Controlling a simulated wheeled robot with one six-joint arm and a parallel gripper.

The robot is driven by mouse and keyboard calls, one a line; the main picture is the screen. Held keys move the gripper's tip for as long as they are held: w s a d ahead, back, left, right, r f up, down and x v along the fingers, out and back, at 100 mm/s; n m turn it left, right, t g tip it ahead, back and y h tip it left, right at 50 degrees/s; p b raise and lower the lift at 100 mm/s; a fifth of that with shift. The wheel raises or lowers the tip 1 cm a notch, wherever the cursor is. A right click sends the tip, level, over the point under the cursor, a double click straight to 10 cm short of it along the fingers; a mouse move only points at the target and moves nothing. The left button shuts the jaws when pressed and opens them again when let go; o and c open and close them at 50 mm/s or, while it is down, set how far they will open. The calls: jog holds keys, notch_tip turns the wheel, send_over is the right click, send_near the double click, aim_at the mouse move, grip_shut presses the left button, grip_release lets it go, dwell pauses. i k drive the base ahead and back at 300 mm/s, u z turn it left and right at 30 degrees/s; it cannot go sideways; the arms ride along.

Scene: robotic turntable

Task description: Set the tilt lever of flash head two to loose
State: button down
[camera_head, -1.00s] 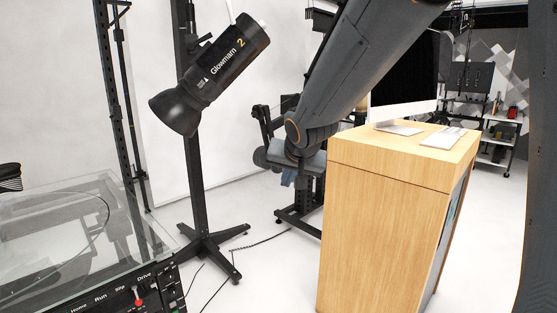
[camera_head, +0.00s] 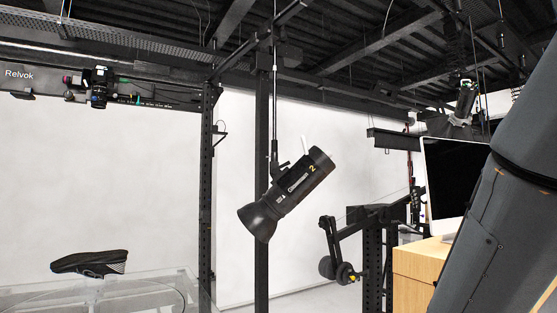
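Flash head two (camera_head: 290,195) is a black cylinder with a flared reflector, marked with a yellow 2. It hangs on a dark vertical stand, tilted with the reflector down to the left. A small dark bracket (camera_head: 281,168) joins it to the stand. A thin pale piece (camera_head: 306,145) sticks up near its upper end. I cannot tell which small part is the tilt lever, or its setting. My gripper is out of view. Only a grey link of my arm shows at the right edge, well apart from the flash head.
A wooden cabinet (camera_head: 412,268) with a monitor (camera_head: 452,178) stands at right, partly behind my arm. A dark stand with round discs (camera_head: 340,268) is right of the flash head. A shoe (camera_head: 90,262) sits above the clear-topped turntable (camera_head: 150,285) at lower left. Dark rails run overhead.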

aim_at(273, 169)
jog(key=u, duration=1.65)
jog(key=i, duration=1.2)
jog(key=z, duration=2.25)
